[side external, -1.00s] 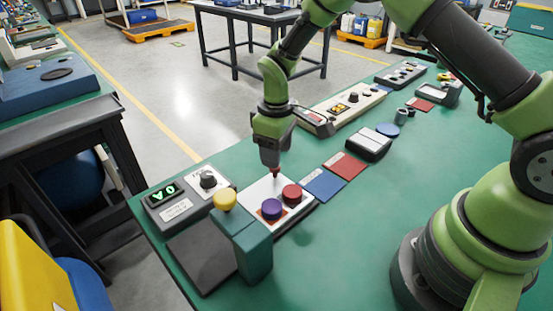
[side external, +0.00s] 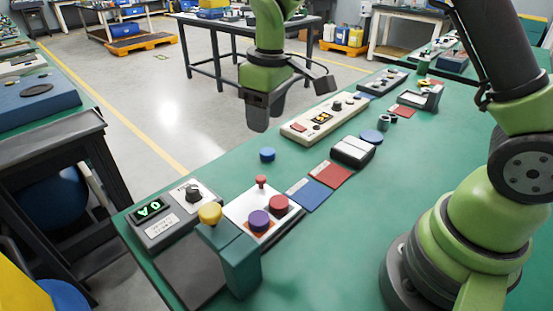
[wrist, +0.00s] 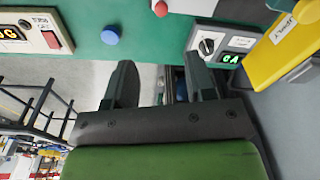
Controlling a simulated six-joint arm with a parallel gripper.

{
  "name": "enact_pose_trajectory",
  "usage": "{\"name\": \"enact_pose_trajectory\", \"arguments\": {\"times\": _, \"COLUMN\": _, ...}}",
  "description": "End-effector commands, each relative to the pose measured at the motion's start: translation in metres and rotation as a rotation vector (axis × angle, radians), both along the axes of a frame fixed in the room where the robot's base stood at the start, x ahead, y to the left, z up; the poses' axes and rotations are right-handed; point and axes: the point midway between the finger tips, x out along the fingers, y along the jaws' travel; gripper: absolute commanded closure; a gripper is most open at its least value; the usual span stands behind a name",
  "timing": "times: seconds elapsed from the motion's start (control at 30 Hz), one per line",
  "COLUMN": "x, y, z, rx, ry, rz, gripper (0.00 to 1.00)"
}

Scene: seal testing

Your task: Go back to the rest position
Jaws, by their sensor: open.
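My gripper (side external: 257,122) is raised well above the green bench in the side view, above and behind the white plate (side external: 238,208). In the wrist view its two dark fingers (wrist: 163,82) stand apart with nothing between them. The white plate carries a small upright red peg (side external: 261,181), a red round piece (side external: 279,203) and a purple round piece (side external: 259,220). A blue round piece (side external: 267,154) lies alone on the bench and also shows in the wrist view (wrist: 111,35).
A grey box with a lit green display (side external: 149,208) and a teal stand with a yellow knob (side external: 210,213) are beside the plate. Blue (side external: 309,194) and red (side external: 330,174) mats, a grey-white block (side external: 353,151) and a beige panel (side external: 300,130) line the bench. The space around my gripper looks clear.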

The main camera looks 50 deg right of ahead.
Motion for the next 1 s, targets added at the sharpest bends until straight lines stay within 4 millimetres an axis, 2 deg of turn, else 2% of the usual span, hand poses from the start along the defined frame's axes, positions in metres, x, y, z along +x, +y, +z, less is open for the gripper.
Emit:
{"name": "enact_pose_trajectory", "arguments": {"times": 0.03, "x": -0.009, "y": -0.001, "z": 0.022, "rx": 0.015, "ry": -0.04, "rz": -0.038, "gripper": 0.5}}
{"name": "enact_pose_trajectory", "arguments": {"times": 0.2, "x": -0.052, "y": -0.004, "z": 0.08, "rx": 0.084, "ry": -0.154, "rz": -0.195, "gripper": 0.5}}
{"name": "enact_pose_trajectory", "arguments": {"times": 0.4, "x": -0.112, "y": -0.006, "z": 0.122, "rx": 0.182, "ry": -0.285, "rz": -0.368, "gripper": 0.5}}
{"name": "enact_pose_trajectory", "arguments": {"times": 0.6, "x": -0.17, "y": -0.005, "z": 0.135, "rx": 0.288, "ry": -0.396, "rz": -0.518, "gripper": 0.5}}
{"name": "enact_pose_trajectory", "arguments": {"times": 0.7, "x": -0.189, "y": -0.005, "z": 0.133, "rx": 0.33, "ry": -0.434, "rz": -0.57, "gripper": 0.5}}
{"name": "enact_pose_trajectory", "arguments": {"times": 0.83, "x": -0.202, "y": -0.004, "z": 0.131, "rx": 0.362, "ry": -0.459, "rz": -0.608, "gripper": 0.5}}
{"name": "enact_pose_trajectory", "arguments": {"times": 1.0, "x": -0.206, "y": -0.004, "z": 0.129, "rx": 0.373, "ry": -0.465, "rz": -0.622, "gripper": 0.5}}
